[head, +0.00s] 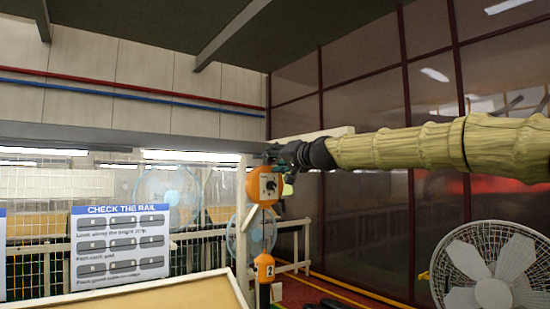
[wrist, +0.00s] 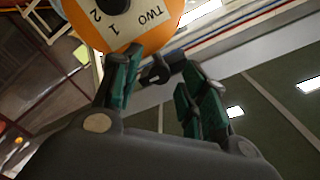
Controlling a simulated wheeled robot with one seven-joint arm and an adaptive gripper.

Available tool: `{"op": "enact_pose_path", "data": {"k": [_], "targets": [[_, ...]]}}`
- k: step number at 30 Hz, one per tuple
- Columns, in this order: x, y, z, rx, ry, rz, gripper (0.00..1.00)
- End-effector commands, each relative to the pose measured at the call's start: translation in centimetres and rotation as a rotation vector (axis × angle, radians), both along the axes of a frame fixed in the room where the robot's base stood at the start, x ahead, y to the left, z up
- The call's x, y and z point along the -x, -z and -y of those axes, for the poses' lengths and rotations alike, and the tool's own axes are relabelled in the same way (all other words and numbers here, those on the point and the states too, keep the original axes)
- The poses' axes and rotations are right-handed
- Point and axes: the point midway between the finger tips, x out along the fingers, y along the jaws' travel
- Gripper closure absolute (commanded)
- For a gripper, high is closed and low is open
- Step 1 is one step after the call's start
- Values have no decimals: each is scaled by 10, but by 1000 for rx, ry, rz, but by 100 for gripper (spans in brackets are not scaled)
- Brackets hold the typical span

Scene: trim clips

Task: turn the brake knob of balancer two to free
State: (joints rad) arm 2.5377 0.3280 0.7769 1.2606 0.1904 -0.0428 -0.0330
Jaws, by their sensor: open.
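Balancer two is an orange drum (head: 262,186) with a pale face, hanging at the middle of the head view. In the wrist view its orange rim and pale face (wrist: 136,27) fill the top, marked TWO, 1 and 2, with a dark round part at the top edge. A small dark knob (wrist: 156,72) shows by the drum's rim, between my fingers. My gripper (wrist: 161,62) is open with green fingers either side of this knob; contact cannot be told. In the head view my gripper (head: 284,156) is at the drum's top. The knob's setting cannot be read.
An orange piece marked 2 (head: 264,267) hangs below the drum. A CHECK THE RAIL sign (head: 122,250) stands at left behind a tan surface (head: 180,295). A white fan (head: 490,268) is at lower right. A grey beam (head: 120,138) runs behind the drum.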

Motion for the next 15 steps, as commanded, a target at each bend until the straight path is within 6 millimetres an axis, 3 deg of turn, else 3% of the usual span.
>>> {"op": "enact_pose_path", "data": {"k": [6, 13, 15], "targets": [[0, 0, 0, 0, 0, 0, 57], [0, 0, 0, 0, 0, 0, 99], [0, 0, 0, 0, 0, 0, 100]]}}
